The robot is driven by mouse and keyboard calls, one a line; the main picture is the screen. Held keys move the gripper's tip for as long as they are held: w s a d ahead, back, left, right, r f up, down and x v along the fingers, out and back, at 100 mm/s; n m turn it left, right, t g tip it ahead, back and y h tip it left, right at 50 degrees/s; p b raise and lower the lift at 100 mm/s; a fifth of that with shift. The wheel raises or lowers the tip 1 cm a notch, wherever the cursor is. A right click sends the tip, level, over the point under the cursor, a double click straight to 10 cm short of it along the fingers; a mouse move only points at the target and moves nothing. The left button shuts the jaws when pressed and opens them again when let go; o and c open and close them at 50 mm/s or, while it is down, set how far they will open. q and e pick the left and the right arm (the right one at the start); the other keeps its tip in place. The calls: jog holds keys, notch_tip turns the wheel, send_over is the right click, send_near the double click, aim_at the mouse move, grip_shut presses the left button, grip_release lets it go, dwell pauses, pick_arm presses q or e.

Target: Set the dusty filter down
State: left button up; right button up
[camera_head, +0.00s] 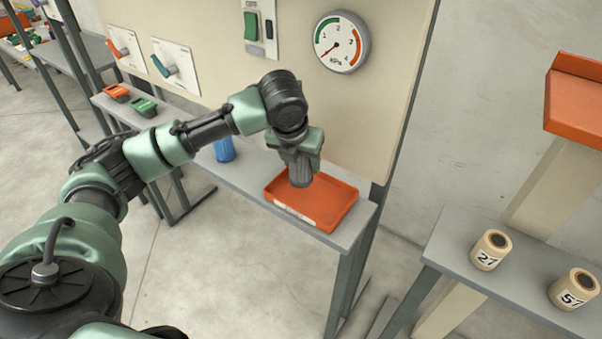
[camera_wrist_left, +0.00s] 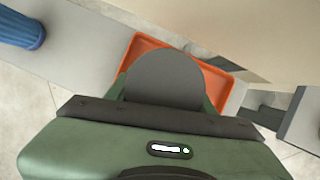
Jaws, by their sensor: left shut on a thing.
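The dusty filter (camera_head: 301,176) is a grey, ribbed cylinder, held upright below my left gripper (camera_head: 299,156). The gripper is shut on it. In the left wrist view the filter (camera_wrist_left: 165,78) shows as a dark grey rounded shape in front of the gripper body. It is over the orange tray (camera_head: 338,206), and its lower end overlaps the tray's floor in the head view. I cannot tell whether it touches the floor. The tray's rim also shows in the left wrist view (camera_wrist_left: 146,42). My right gripper is not in view.
The tray lies at the right end of a narrow grey shelf (camera_head: 240,170). A blue ribbed cylinder (camera_head: 224,150) stands left of it. A panel with a gauge (camera_head: 341,42) rises behind. Two tan spools (camera_head: 491,250) stand on another bench at right.

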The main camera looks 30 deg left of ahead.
aim_at(301, 175)
pick_arm(q)
jog(key=shift+f, duration=2.15)
jog(key=o, duration=1.6)
jog(key=shift+f, duration=0.1)
jog(key=v, duration=1.2)
